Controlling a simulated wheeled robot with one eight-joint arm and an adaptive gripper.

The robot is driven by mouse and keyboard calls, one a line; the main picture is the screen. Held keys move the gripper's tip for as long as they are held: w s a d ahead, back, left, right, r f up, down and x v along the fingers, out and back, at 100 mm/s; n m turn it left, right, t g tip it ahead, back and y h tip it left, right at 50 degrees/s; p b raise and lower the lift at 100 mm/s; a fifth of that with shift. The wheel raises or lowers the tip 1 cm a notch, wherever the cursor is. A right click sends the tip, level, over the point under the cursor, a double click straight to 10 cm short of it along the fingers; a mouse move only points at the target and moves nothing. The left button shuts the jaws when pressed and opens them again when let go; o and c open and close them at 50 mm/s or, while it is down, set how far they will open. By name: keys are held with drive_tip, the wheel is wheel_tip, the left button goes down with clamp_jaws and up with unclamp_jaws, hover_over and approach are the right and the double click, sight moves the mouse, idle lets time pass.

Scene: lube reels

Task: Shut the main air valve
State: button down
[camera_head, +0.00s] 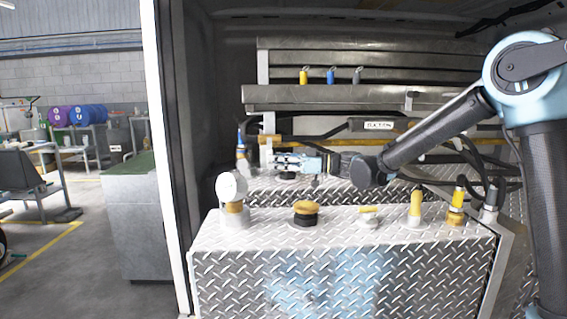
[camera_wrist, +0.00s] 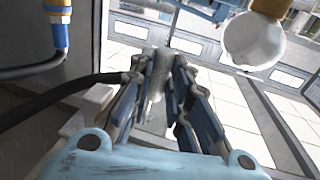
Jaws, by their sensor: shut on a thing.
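My gripper (camera_head: 278,162) reaches left over the back of the diamond-plate deck in the head view. In the wrist view my gripper (camera_wrist: 157,85) has its fingers closed around a narrow grey piece (camera_wrist: 157,68). I cannot tell for certain whether this grey piece is part of the main air valve. A black hose (camera_wrist: 50,103) runs in from the left and passes behind the fingers. In the head view the held piece is too small and covered to make out.
A white round gauge (camera_head: 231,186) stands on the front deck and shows in the wrist view (camera_wrist: 253,42). A yellow-black knob (camera_head: 306,208) and several yellow fittings stand to its right. A blue-yellow fitting (camera_wrist: 58,22) hangs at the upper left. Shelves (camera_head: 350,97) rise behind my arm.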

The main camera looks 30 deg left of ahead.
drive_tip(key=c, duration=1.5)
unclamp_jaws()
drive_tip(key=shift+d, duration=0.1)
drive_tip(key=v, duration=1.2)
